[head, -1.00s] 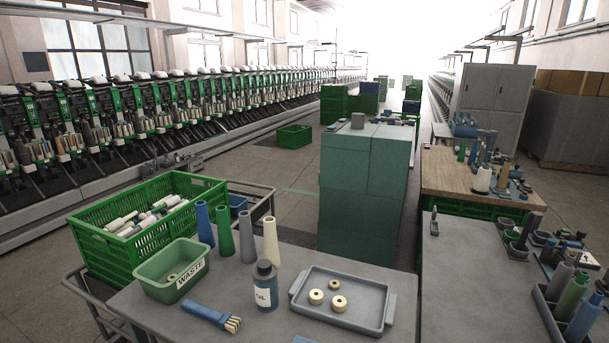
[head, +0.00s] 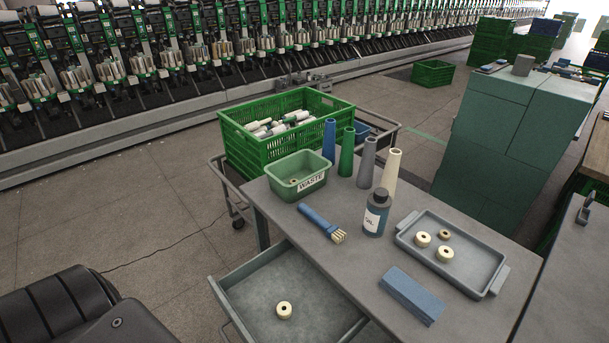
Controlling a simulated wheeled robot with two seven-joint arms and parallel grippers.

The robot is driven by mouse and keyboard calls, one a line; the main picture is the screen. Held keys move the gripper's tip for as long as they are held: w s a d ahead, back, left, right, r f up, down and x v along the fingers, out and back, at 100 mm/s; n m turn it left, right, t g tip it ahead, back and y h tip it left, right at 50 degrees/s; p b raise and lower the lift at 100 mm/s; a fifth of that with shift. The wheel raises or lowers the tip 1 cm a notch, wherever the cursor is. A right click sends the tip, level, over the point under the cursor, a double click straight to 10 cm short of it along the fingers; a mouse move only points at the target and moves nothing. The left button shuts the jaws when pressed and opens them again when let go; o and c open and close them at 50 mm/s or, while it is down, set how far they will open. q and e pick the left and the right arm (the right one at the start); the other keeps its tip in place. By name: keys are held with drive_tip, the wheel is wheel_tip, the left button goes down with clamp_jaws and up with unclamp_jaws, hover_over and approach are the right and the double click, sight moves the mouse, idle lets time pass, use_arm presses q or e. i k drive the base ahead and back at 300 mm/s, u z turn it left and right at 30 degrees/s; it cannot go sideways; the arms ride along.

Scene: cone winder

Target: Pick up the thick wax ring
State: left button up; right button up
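Two cream wax rings (head: 416,240) (head: 438,256) lie in the grey tray (head: 486,288) on the table, and both look thick. A smaller, tan ring (head: 438,234) lies beside them in the tray. Another thick cream ring (head: 278,312) lies alone in the open grey drawer (head: 326,300) under the table. A small ring also lies in the green bin labelled WASTE (head: 286,196). I cannot tell from the view which one ring is meant by the thick ring. Neither of my grippers is in the head view.
A green crate (head: 250,150) of bobbins stands behind. A teal cabinet (head: 490,140) stands at the back right.

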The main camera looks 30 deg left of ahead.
sight(283, 314)
drive_tip(key=u, duration=0.55)
drive_tip(key=k, duration=0.7)
drive_tip(key=z, duration=0.55)
